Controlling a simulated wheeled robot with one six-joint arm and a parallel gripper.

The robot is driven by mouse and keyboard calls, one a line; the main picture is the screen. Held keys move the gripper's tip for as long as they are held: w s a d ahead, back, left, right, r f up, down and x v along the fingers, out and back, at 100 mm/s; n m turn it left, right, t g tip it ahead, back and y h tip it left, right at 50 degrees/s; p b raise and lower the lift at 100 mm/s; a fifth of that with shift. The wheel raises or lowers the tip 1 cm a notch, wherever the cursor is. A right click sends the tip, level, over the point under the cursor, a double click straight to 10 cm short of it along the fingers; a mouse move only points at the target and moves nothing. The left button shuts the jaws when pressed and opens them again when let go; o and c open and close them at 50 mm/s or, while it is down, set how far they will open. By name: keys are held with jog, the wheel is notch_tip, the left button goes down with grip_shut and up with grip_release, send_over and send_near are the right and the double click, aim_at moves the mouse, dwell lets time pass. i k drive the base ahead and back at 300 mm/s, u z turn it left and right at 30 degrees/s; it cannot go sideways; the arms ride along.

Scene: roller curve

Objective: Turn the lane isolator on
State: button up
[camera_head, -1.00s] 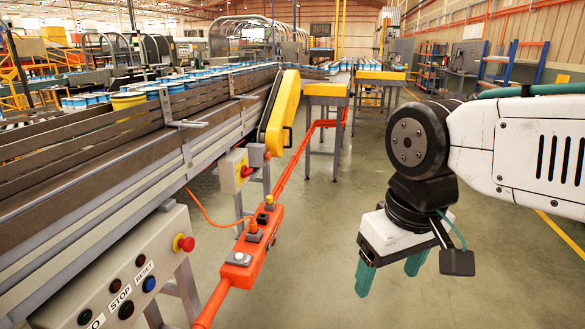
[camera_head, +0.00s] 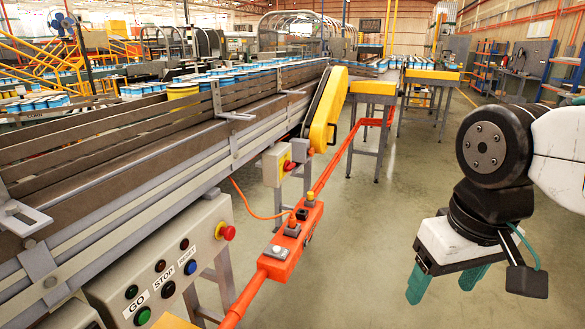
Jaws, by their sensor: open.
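No label naming the lane isolator is readable. A grey box with a red knob on a yellow plate (camera_head: 288,165) hangs beside the conveyor. It may be the isolator, but I cannot tell its setting. An orange switch box (camera_head: 283,262) sits on the orange rail in front of it, with a grey-topped switch (camera_head: 277,251), a dark switch (camera_head: 292,228) and a yellow knob (camera_head: 310,198). My gripper (camera_head: 447,284) is at the lower right, its teal fingers apart and pointing down. It is empty and well to the right of both boxes, over open floor.
A grey control panel (camera_head: 205,222) with GO, STOP and RESET buttons and a red mushroom button (camera_head: 227,232) stands at the lower left. The conveyor (camera_head: 130,190) fills the left side. An orange rail (camera_head: 240,303) runs along the front. The floor (camera_head: 380,215) between rail and arm is clear.

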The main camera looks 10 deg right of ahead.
aim_at(288, 166)
jog(key=z, duration=0.4)
jog(key=i, duration=1)
jog(key=u, duration=0.5)
